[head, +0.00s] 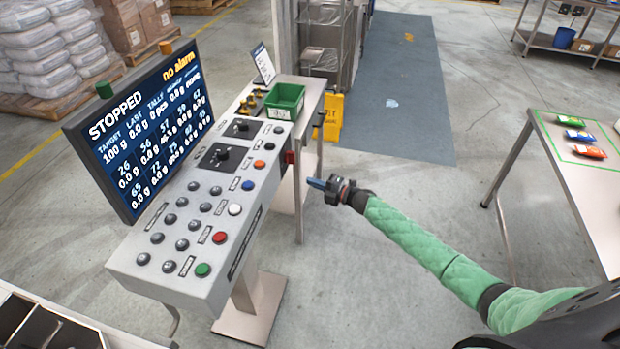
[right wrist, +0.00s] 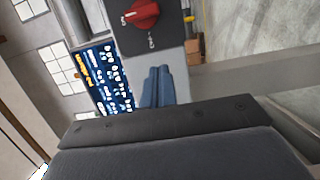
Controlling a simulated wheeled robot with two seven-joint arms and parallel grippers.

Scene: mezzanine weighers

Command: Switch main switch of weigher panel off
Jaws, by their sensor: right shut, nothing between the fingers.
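The weigher panel (head: 200,235) is a grey sloped desk with rows of buttons and two black rotary knobs. Its screen (head: 140,130) reads "STOPPED" and "no alarm". The main switch, a red rotary handle (right wrist: 142,14) on a dark plate, shows at the top of the right wrist view. In the head view only a bit of red (head: 290,157) shows at the panel's right end. My right gripper (head: 317,184) is shut and empty, apart from the panel, just right of that end. Its blue fingertips (right wrist: 158,75) point towards the switch plate. My left gripper is out of view.
A green bin (head: 285,101) stands on a steel table behind the panel. A yellow floor sign (head: 333,117) stands beyond it. At right, a table (head: 590,185) holds several small coloured packets. The floor between is clear.

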